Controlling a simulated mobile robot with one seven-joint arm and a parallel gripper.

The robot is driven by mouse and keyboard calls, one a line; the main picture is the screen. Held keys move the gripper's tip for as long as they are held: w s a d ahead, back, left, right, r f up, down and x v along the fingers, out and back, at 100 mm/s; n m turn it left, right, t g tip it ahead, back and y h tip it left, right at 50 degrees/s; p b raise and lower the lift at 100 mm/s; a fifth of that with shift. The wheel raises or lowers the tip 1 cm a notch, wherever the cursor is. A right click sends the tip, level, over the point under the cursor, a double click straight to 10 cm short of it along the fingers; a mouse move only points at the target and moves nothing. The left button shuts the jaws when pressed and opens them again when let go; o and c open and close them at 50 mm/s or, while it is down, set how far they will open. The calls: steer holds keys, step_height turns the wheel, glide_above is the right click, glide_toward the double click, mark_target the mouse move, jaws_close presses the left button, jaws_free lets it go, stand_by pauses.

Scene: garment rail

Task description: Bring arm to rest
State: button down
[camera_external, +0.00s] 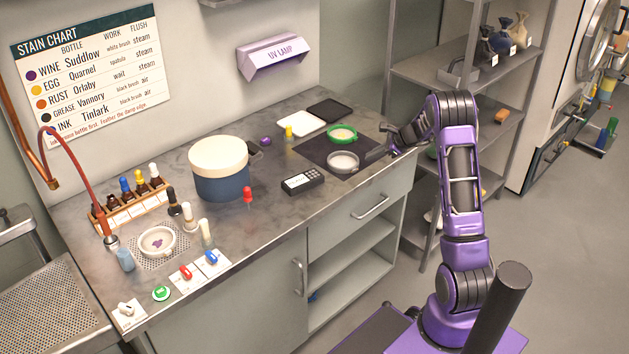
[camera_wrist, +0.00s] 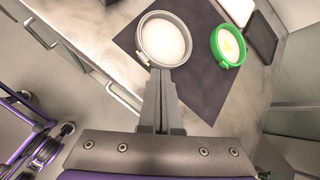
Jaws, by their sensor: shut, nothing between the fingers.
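My purple arm (camera_external: 461,170) reaches over the right end of the counter, bent at the elbow. My gripper (camera_external: 368,155) is shut and empty, low beside a grey-rimmed round dish (camera_external: 343,168) with a pale inside. In the wrist view the closed fingers (camera_wrist: 160,75) point at the near rim of that dish (camera_wrist: 185,62); I cannot tell if they touch it. The dish lies on a dark mat (camera_external: 316,152).
A green-rimmed dish (camera_external: 342,139) with a yellow spot sits behind on the mat. White (camera_external: 301,123) and black (camera_external: 330,110) trays lie farther back. A black device (camera_external: 302,183) and blue pot (camera_external: 220,182) stand left. A metal shelf rack (camera_external: 450,80) is close behind my arm.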

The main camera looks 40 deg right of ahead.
steer(key=w+a+r+n+t+y+p, duration=0.1)
steer(key=w+a+r+n, duration=0.1)
steer(key=a+r, duration=0.75)
steer(key=w+a+r+n+t+y+p, duration=0.1)
steer(key=a+r+n+t+y, duration=0.1)
steer(key=a+r, duration=0.7)
steer(key=s+a+r+n+t+y+p, duration=0.1)
steer(key=s+a+r+y, duration=0.15)
steer(key=a+r, duration=0.35)
steer(key=s+a+r+n+t+y+p, duration=0.1)
steer(key=s+a+r+t+y, duration=0.15)
steer(key=a+r, duration=0.4)
steer(key=s+d+f+m, duration=0.3)
steer(key=s+d+m, duration=0.3)
steer(key=d, duration=0.4)
steer(key=s+a+f+n+g+y, duration=0.1)
steer(key=s+a+f+n+g, duration=0.4)
steer(key=s+a+n+g, duration=0.6)
steer(key=s+f+n+h, duration=0.2)
steer(key=s+n+h, duration=0.2)
steer(key=n, duration=0.4)
steer(key=s+f+n+t+h+b, duration=0.1)
steer(key=s+f+n+h, duration=0.2)
steer(key=n, duration=0.6)
steer(key=s+h, duration=0.2)
steer(key=h, duration=0.1)
steer(key=shift+s+d+f+h, duration=0.15)
steer(key=shift+s+d+h, duration=0.05)
steer(key=shift+d+h, duration=0.2)
